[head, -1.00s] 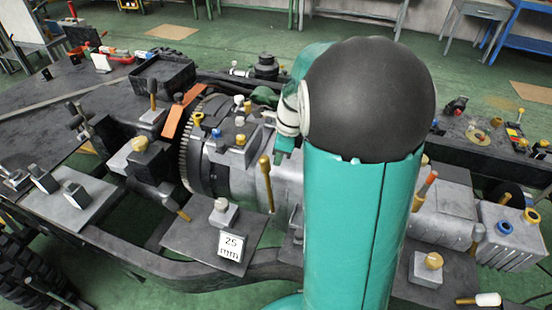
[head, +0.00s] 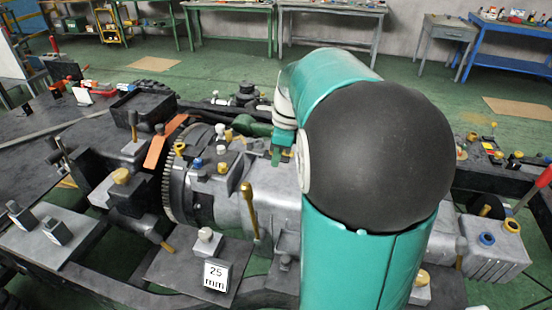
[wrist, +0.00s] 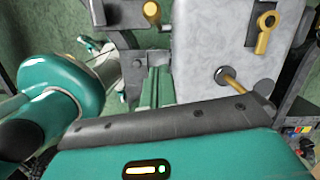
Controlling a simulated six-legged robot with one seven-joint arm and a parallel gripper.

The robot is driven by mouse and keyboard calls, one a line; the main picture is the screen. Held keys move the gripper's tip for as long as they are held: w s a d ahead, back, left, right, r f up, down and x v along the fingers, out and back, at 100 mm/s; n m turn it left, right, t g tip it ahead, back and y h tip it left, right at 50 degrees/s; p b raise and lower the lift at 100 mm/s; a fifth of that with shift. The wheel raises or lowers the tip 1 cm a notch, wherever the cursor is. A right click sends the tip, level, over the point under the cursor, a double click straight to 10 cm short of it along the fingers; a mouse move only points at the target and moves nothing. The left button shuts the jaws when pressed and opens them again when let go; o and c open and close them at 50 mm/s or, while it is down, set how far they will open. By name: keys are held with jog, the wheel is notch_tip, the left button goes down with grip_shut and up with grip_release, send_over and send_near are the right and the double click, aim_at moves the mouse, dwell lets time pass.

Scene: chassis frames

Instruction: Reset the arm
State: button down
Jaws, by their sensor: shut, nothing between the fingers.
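My arm stands large in the head view, a teal link with a black rounded elbow, and hides part of the scene behind it. My gripper (head: 277,156) shows only as a small teal piece left of the elbow, near the grey gearbox housing (head: 262,190). In the wrist view its narrow green fingers (wrist: 150,88) are together and hold nothing. The grey housing also shows beyond them in the wrist view (wrist: 205,45). I cannot tell how far the fingers are from it.
A red-handled tool (head: 532,190) is at the right. Green floor is open behind, with workbenches (head: 235,8) at the wall.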

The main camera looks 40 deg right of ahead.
jog(key=s+a+r+n+t+h, duration=0.1)
jog(key=s+a+n+t, duration=0.1)
jog(key=s+a+n, duration=0.5)
jog(key=s+a+r+n+t, duration=0.2)
jog(key=s+a+n, duration=0.5)
jog(key=a+n, duration=0.6)
jog(key=n, duration=0.6)
jog(key=shift+s+a+r+h, duration=0.25)
jog(key=shift+s+a+h, duration=0.05)
jog(key=shift+a+h, duration=0.1)
jog(key=shift+d, duration=0.3)
